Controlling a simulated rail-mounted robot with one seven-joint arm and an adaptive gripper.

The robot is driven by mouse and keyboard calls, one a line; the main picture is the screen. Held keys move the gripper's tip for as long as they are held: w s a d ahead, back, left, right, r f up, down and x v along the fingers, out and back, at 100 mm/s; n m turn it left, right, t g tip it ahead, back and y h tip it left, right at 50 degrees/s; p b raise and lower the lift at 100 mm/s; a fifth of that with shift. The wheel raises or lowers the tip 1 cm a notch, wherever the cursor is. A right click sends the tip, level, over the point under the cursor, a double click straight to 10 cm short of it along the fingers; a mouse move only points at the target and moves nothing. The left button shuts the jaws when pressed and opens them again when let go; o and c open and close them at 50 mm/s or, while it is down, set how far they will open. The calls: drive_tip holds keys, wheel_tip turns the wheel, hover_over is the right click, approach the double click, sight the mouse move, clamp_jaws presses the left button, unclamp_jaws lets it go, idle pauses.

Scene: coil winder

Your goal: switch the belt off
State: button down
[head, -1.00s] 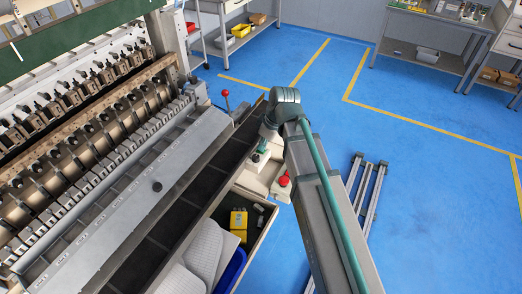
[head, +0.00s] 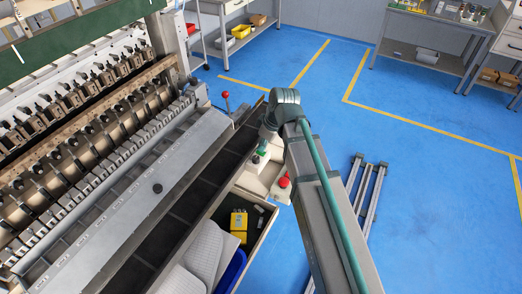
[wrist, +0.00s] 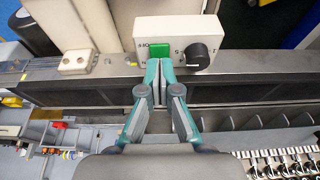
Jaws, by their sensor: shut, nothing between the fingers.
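In the wrist view a pale control box (wrist: 178,36) stands at the belt's edge. It carries a green rocker or button (wrist: 161,50) and a black knob (wrist: 196,55) to its right. The dark belt (wrist: 250,94) runs across the picture below the box. My gripper (wrist: 160,70) is shut and empty, its teal fingertips over the lower edge of the green control; I cannot tell if they touch it. In the head view the belt (head: 175,226) runs diagonally beside the machine, and my arm hides the gripper and part of the box.
A red mushroom button (head: 284,182) sits on a pale housing near my arm. A red-knobbed lever (head: 226,97) stands at the machine's far end. An open drawer with yellow boxes (head: 239,221) lies beside the belt.

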drive_tip(key=shift+r+p, duration=1.8)
drive_tip(key=shift+r, duration=1.15)
